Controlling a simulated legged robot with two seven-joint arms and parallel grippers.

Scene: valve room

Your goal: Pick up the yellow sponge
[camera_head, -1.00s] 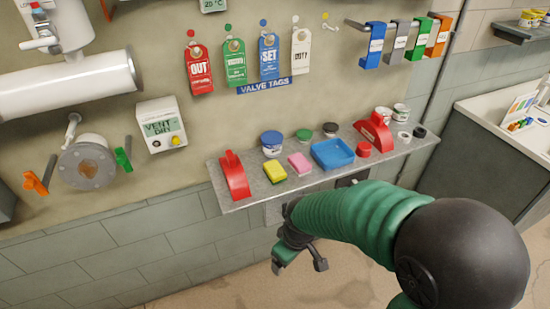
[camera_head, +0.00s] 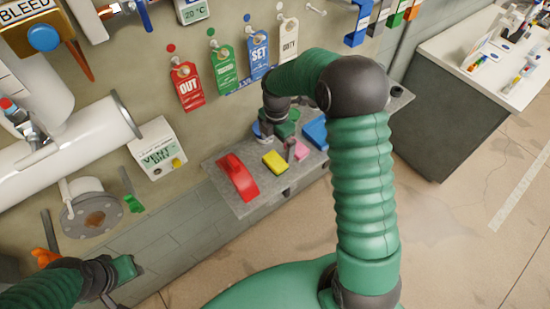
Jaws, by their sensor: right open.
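The yellow sponge (camera_head: 274,162) lies on the grey wall shelf, to the right of the red bracket-shaped piece. My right gripper (camera_head: 279,142) hangs over the shelf just behind and above the sponge, open with nothing seen between its fingers. A finger shows close to the sponge's right side; I cannot tell whether it touches. My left gripper (camera_head: 122,272) is at the lower left, well away from the shelf; its jaws are not clear.
The grey shelf (camera_head: 225,188) holds a red bracket (camera_head: 238,177) left of the sponge. A pink sponge (camera_head: 301,150) and a blue tray (camera_head: 316,132) lie to the right, partly hidden by my arm. Tags hang above.

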